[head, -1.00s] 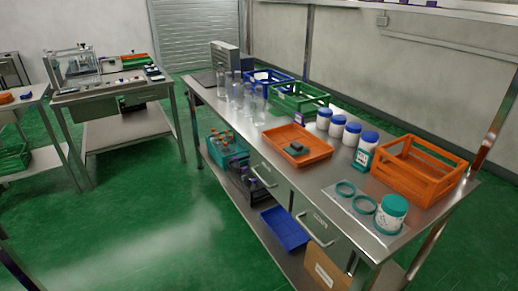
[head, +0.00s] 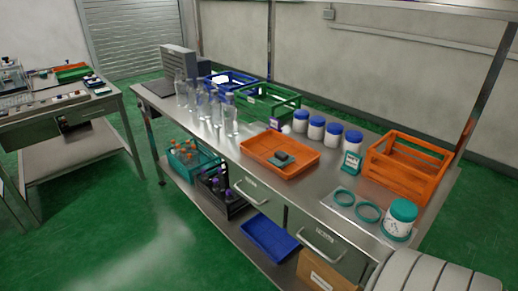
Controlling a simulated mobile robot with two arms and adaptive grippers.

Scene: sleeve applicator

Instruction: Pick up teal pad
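A small dark block with a teal edge (head: 282,160), which looks like the teal pad, lies in the shallow orange tray (head: 252,154) on the steel workbench. It sits near the middle of the tray, with free tray floor around it. Its exact shape is too small to tell. Neither of my grippers is in view. A pale ribbed part at the bottom right corner looks like my own arm.
Blue-lidded white jars (head: 333,137) stand behind the tray. An orange crate (head: 408,170), a teal-lidded jar (head: 401,218) and teal rings (head: 368,212) are to the right. Clear bottles (head: 216,108) and a green crate (head: 268,103) stand to the left. Bare benchtop (head: 292,190) lies before the tray.

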